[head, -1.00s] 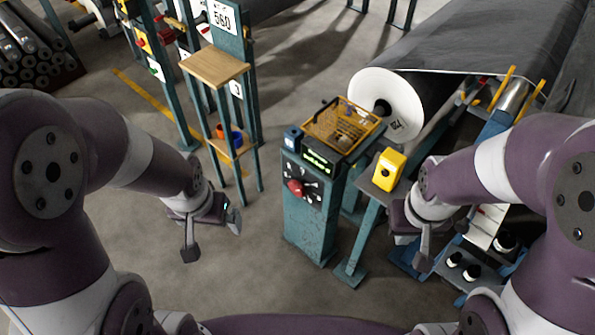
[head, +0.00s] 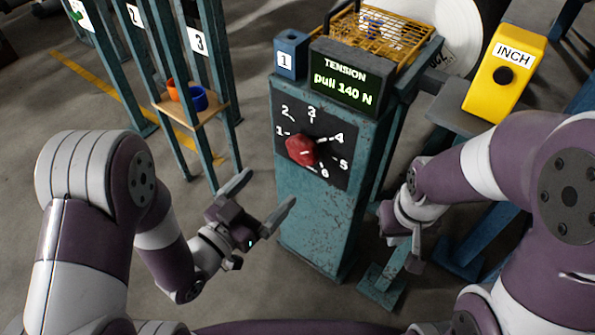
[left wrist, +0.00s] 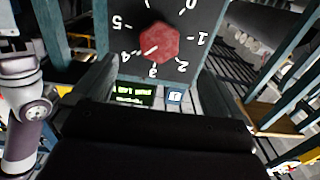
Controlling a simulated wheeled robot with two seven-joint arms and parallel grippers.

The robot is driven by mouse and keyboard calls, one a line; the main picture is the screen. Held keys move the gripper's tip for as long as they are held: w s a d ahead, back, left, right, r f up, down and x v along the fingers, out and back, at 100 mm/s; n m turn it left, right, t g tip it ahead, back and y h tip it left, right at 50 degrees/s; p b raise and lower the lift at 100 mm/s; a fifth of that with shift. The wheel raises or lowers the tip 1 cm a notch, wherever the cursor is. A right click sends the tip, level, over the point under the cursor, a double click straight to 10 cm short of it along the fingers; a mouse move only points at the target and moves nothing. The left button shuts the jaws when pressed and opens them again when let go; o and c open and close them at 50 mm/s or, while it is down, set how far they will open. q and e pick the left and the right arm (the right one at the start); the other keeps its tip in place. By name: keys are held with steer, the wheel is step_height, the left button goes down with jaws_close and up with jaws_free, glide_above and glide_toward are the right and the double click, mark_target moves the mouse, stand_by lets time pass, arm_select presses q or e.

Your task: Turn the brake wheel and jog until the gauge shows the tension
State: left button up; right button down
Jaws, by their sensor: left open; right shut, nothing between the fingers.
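The red brake wheel (head: 301,150) sits on a black numbered dial plate on the teal post (head: 315,215). Its white mark appears to point towards 4 in the left wrist view, where the wheel (left wrist: 159,42) is upside down. The gauge (head: 345,85) above reads "TENSION pull 140 N". The yellow INCH box (head: 505,75) with a black button stands to the right. My left gripper (head: 262,199) is open and empty, below and left of the wheel, not touching it. My right gripper (head: 414,262) is shut and empty, below the INCH box.
A stand with numbered posts and a small shelf (head: 205,114) holding orange and blue cups is at left. A white roll end (head: 460,35) is behind. Open floor lies left of the post.

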mark_target(300, 155)
arm_select(q)
steer(key=b+x, duration=0.3)
steer(key=x, duration=0.8)
steer(key=shift+r, duration=0.1)
steer(key=c, duration=1)
steer(key=shift+r+n+p, duration=0.2)
steer(key=shift+n+p, duration=0.45)
steer(key=shift+n, duration=0.05)
steer(key=shift+c, duration=0.2)
steer(key=shift+n, duration=0.5)
steer(key=shift+f, duration=0.2)
